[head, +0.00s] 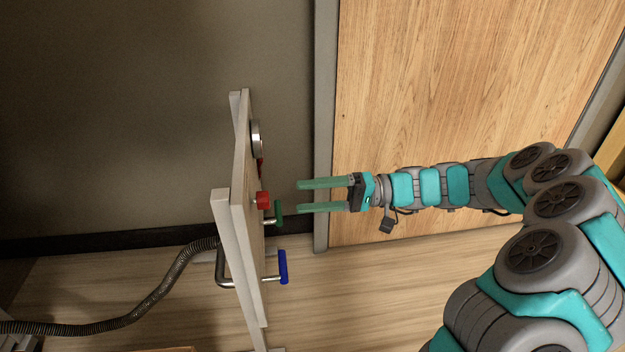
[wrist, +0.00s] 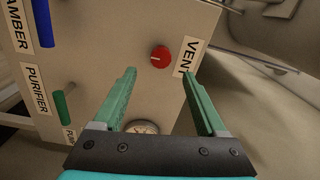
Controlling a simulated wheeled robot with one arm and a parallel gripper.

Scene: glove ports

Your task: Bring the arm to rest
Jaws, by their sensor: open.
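My gripper (head: 322,195) is open and empty. In the head view its two green fingers point left toward a pale panel (head: 247,225), with a gap between the fingertips and the panel's fittings. In the wrist view my gripper (wrist: 160,88) faces the panel, and a red knob (wrist: 160,57) shows beyond and between the fingertips, beside a VENT label (wrist: 188,58). The red knob (head: 263,198) also shows in the head view, left of the fingers. My arm stretches in from the right.
A green handle (head: 279,212) and a blue handle (head: 283,267) stick out of the panel near my gripper. A round gauge (wrist: 143,127) is partly hidden behind my gripper in the wrist view. A ribbed hose (head: 150,300) runs left. A wooden door (head: 440,90) stands behind my arm.

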